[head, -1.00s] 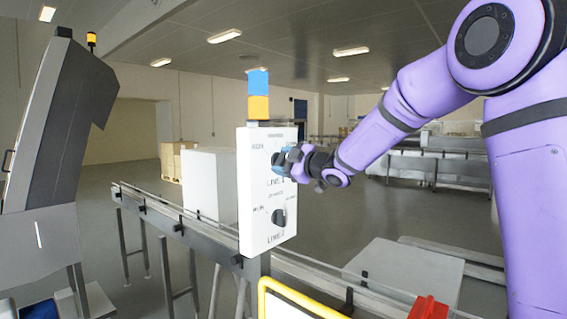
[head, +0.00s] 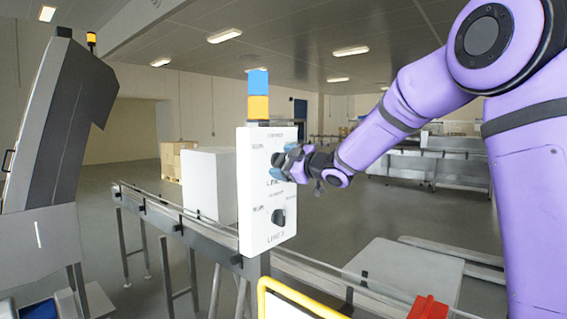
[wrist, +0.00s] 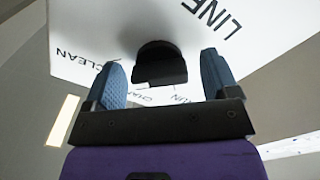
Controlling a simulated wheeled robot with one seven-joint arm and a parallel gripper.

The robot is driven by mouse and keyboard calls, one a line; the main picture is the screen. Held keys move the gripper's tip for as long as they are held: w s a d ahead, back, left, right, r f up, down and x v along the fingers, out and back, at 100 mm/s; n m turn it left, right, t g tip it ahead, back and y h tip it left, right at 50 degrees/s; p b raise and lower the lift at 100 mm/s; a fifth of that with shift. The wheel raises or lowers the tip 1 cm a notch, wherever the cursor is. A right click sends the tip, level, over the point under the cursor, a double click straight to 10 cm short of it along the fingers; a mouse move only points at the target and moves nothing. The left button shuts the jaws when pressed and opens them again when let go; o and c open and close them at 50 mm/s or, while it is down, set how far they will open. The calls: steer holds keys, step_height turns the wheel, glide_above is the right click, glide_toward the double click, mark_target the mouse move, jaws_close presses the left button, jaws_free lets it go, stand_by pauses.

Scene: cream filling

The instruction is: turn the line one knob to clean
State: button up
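A white control panel (head: 250,220) carries two black knobs, one above the other. The upper one, the line one knob, is mostly covered by my gripper in the head view. In the wrist view the knob (wrist: 158,62) sits between the two blue fingertips of my gripper (wrist: 162,72), with a gap on each side. My gripper is open and faces the panel; it also shows in the head view (head: 287,163). CLEAN is printed on the left in the wrist view, RUN to the right. Which mark the knob points at is unclear. The lower knob (head: 279,217) is marked LINE 2.
A blue and orange signal light (head: 258,95) stands on top of the panel. A conveyor (head: 150,208) runs behind and below it. A yellow rail (head: 300,297) and a red object (head: 428,308) are in front. A dark machine (head: 60,120) stands at left.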

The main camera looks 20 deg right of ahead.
steer(key=v, duration=1)
steer(key=shift+s+d, duration=0.25)
steer(key=shift+s, duration=0.1)
